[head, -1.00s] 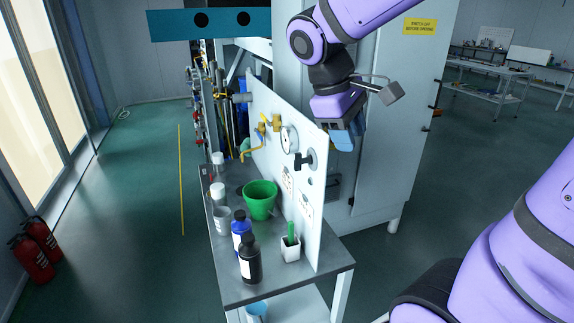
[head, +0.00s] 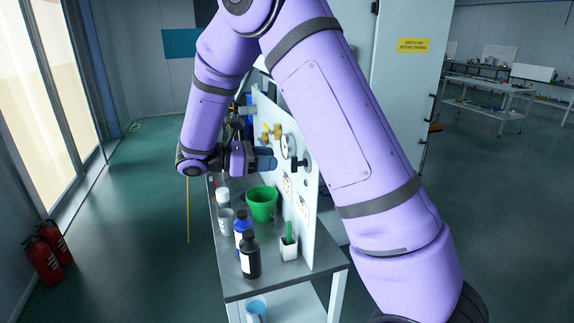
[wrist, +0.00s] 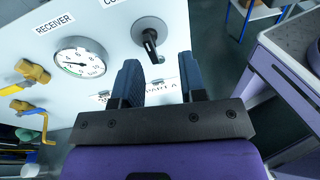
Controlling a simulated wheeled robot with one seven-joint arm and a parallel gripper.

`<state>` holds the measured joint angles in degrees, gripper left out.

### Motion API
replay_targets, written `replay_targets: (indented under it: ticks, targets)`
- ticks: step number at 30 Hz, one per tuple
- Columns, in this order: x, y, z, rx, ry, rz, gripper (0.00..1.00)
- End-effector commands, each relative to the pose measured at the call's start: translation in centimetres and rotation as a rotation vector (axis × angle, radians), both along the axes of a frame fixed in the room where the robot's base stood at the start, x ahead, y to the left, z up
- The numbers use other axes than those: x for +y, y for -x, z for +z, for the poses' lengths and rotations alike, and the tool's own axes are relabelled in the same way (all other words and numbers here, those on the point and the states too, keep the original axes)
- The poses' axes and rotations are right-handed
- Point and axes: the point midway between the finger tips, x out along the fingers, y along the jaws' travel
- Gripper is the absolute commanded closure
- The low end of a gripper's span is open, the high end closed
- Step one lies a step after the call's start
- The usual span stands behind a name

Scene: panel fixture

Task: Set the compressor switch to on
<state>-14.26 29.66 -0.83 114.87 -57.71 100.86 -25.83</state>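The switch is a black lever knob on a round grey base (wrist: 150,42) on the white panel (wrist: 115,25). Above it is a label cut off by the frame, with only "CO" readable. The lever is tilted a little from upright in the wrist view. In the head view the switch (head: 300,163) shows right of my gripper (head: 264,158). My gripper, with two blue fingers, also shows in the wrist view (wrist: 162,85). It is open with nothing between its fingers, apart from the switch and in front of the panel.
A gauge (wrist: 80,58) labelled RECEIVER and yellow valve handles (wrist: 30,90) are beside the switch. Below, on the bench (head: 285,283), stand a green bucket (head: 262,204), a dark bottle (head: 250,258), a blue bottle (head: 241,230) and a white cup with a green item (head: 289,246).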

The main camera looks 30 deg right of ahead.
Motion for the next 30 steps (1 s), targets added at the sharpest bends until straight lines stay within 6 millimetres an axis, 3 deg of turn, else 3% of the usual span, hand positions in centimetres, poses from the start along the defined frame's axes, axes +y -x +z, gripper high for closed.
replay_targets:
  ticks: [4,11,30]
  targets:
    - [0.8,-1.8,-1.8,0.080,0.081,0.043,0.62]
    - [0.7,-2.5,-2.5,0.115,0.120,0.062,0.62]
    - [-8.2,0.1,-2.4,0.113,0.116,0.061,0.62]
